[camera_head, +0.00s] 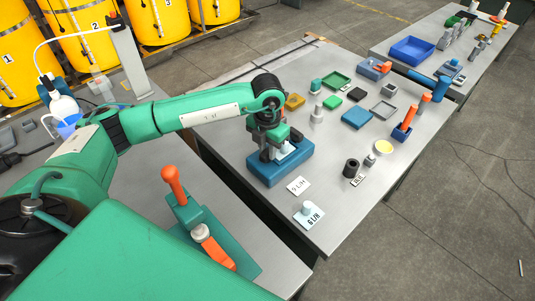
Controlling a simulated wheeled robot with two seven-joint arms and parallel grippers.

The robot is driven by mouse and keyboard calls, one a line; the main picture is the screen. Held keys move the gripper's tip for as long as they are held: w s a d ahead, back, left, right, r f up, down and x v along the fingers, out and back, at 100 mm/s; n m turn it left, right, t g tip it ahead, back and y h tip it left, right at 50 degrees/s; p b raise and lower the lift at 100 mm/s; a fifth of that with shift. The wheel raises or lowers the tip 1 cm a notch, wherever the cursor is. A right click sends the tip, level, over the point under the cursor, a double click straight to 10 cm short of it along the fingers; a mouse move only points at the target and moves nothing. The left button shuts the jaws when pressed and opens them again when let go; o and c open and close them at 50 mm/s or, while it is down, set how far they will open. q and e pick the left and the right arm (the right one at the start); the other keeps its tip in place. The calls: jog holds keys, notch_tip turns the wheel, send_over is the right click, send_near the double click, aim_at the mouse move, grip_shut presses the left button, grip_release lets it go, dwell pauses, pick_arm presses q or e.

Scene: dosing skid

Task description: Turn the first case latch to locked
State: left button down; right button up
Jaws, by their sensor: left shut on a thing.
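My left gripper (283,150) is over a blue block (264,178) near the left edge of the middle table. It points down and is shut on a small whitish part on top of the block. The arm hides much of that part, so I cannot tell whether it is the first case latch or how it is turned. No other thing is clearly recognisable as a case latch. My right gripper is not in view.
The middle table (340,215) also holds a "9 L/H" card (299,186), a "6 L/H" piece (309,214), a black cylinder (351,168) and several small trays. A green fixture with an orange handle (174,184) stands on the near table.

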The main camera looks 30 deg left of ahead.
pick_arm(q)
jog(key=shift+m+b, duration=0.6)
jog(key=shift+m, duration=0.2)
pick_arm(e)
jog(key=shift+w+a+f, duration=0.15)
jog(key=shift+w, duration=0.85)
pick_arm(q)
jog(key=c, duration=1.2)
grip_release()
jog(key=shift+c, duration=0.2)
jog(key=shift+r, duration=0.1)
jog(key=shift+w+r, duration=0.1)
jog(key=shift+r, duration=0.25)
notch_tip(320, 180, up, 13)
jog(key=b, duration=0.1)
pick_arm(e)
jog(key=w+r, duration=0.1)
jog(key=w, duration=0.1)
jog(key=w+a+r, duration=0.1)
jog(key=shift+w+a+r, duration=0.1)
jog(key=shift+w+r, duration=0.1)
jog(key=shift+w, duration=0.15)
